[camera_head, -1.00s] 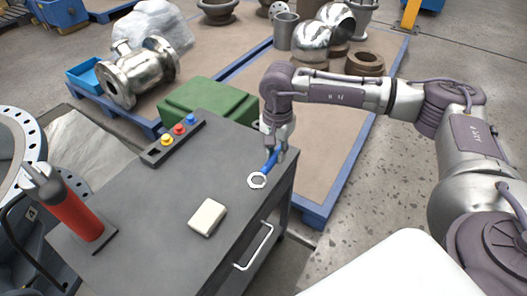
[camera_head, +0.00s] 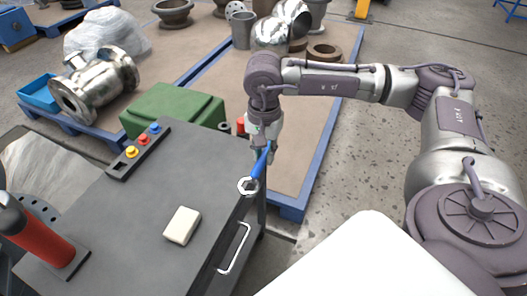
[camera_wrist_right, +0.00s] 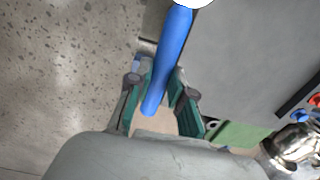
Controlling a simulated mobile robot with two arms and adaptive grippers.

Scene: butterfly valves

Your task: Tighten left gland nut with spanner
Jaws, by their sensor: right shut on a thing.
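The spanner has a blue handle (camera_head: 261,163) and a silver ring-shaped head (camera_head: 248,186). My right gripper (camera_head: 263,148) is shut on the blue handle, with the head pointing toward the camera near the right edge of the grey cart top. In the right wrist view the handle (camera_wrist_right: 172,50) passes between the two green-padded fingers of the gripper (camera_wrist_right: 160,103), and the head is cut off at the top. My left gripper is not in view. I cannot make out a gland nut in these frames.
The grey cart (camera_head: 120,215) carries a cream block (camera_head: 182,226), a red cylinder (camera_head: 35,235) and a strip with coloured buttons (camera_head: 142,140). A green case (camera_head: 172,108) and a metal valve body (camera_head: 93,84) lie beyond.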

